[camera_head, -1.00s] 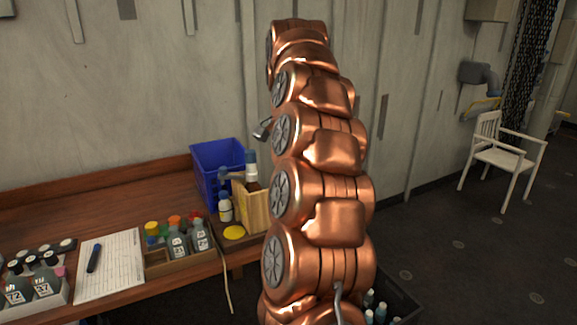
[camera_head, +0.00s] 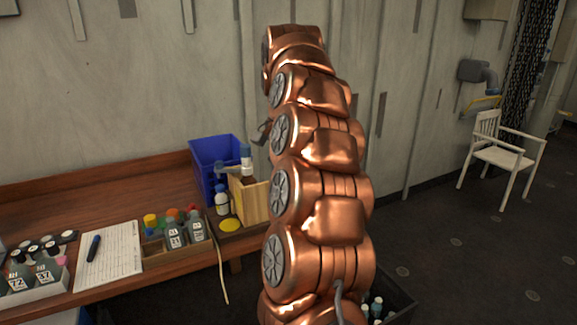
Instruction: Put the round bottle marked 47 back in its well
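Two dark bottles with printed labels (camera_head: 176,236) stand in a wooden tray (camera_head: 190,257) on the bench, among several coloured caps. Their numbers are too small to read surely, so I cannot tell which bottle is marked 47. In the white rack (camera_head: 38,290) at the far left stand bottles that appear marked 72 (camera_head: 18,277) and 37 (camera_head: 46,271). My copper arm rises through the middle of the view. A small grey part of my gripper (camera_head: 262,133) shows at its left edge; the fingers and anything held are hidden.
A blue bin (camera_head: 215,158), a wooden block (camera_head: 252,202), a white bottle (camera_head: 222,200) and a yellow disc (camera_head: 230,225) stand at the bench's right end. A paper sheet (camera_head: 112,262) with a pen lies on the bench. A dark crate (camera_head: 398,301) is low right. A white chair (camera_head: 508,158) stands far right.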

